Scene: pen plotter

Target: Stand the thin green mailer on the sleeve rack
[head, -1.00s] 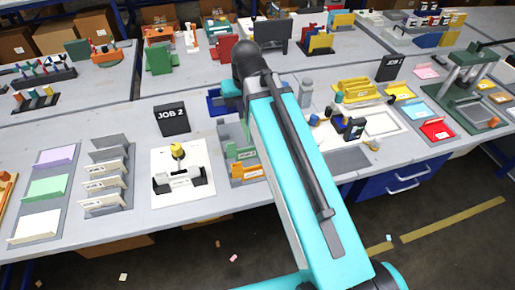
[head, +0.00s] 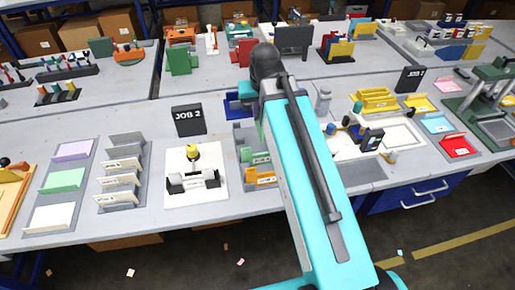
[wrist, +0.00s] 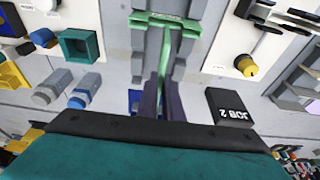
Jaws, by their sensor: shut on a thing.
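The thin green mailer (wrist: 165,55) is seen nearly edge-on in the wrist view, upright between the two dark fingers of my gripper (wrist: 163,84). My gripper is shut on it. Beyond it is a grey rack (wrist: 193,60) with a green labelled holder (wrist: 165,20); I take this as the sleeve rack. In the head view the rack (head: 243,141) holds green and orange labelled parts, partly behind my arm. A thin green edge (head: 259,130) shows beside my arm there. Whether the mailer touches the rack I cannot tell. My gripper is hidden in the head view.
A black JOB 2 sign (head: 188,121) and a white fixture board (head: 208,197) stand left of the rack. A grey slotted stand (head: 122,170) is farther left. A blue bin (head: 238,104) is behind. Grey knobbed blocks (wrist: 85,90) lie left in the wrist view.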

